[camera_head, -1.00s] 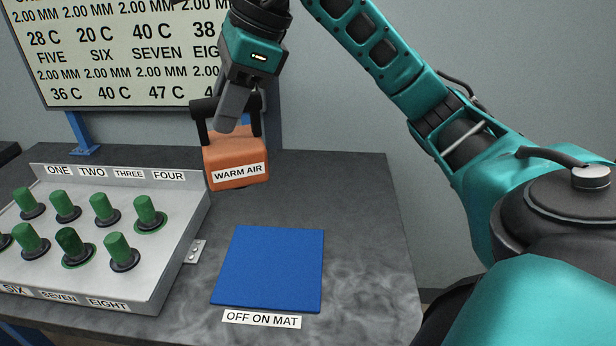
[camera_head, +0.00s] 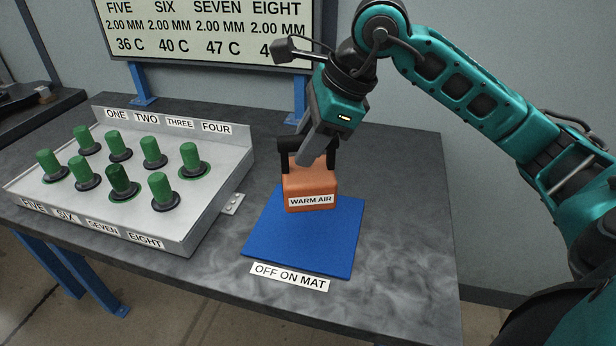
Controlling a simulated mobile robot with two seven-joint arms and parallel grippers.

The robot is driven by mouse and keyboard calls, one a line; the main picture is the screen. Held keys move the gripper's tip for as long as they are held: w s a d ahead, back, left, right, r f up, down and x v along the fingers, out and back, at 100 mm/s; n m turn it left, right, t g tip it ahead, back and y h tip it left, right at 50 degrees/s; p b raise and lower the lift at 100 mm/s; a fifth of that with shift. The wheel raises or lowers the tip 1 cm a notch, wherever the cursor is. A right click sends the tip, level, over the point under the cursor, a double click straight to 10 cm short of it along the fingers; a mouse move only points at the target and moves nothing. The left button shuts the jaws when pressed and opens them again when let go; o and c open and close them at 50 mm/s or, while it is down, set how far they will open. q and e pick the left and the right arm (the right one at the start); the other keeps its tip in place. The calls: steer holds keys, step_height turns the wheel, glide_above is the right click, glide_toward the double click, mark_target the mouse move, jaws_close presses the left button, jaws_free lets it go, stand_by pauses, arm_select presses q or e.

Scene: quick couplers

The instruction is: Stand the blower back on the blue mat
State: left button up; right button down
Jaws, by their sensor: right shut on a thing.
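The blower is an orange block labelled WARM AIR (camera_head: 312,187) with a black handle on top. It is upright over the far part of the blue mat (camera_head: 305,240); I cannot tell whether its underside touches the mat. My right gripper (camera_head: 312,152) comes down from above and is shut on the blower's handle, and its fingers partly hide the handle. The mat lies flat on the dark table, with an OFF ON MAT label at its near edge. My left gripper is not in view.
A grey tray (camera_head: 218,206) with several green-capped couplers stands left of the mat, with a small metal tab on its right side. A sign board (camera_head: 210,30) on blue posts stands behind. The table (camera_head: 400,250) is clear right of the mat.

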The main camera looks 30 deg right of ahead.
mark_target(310, 170)
step_height(310, 170, down, 2)
steer(key=shift+f+b, duration=0.45)
steer(key=shift+f, duration=1.35)
steer(key=shift+f, duration=0.15)
steer(key=c, duration=0.8)
jaws_free()
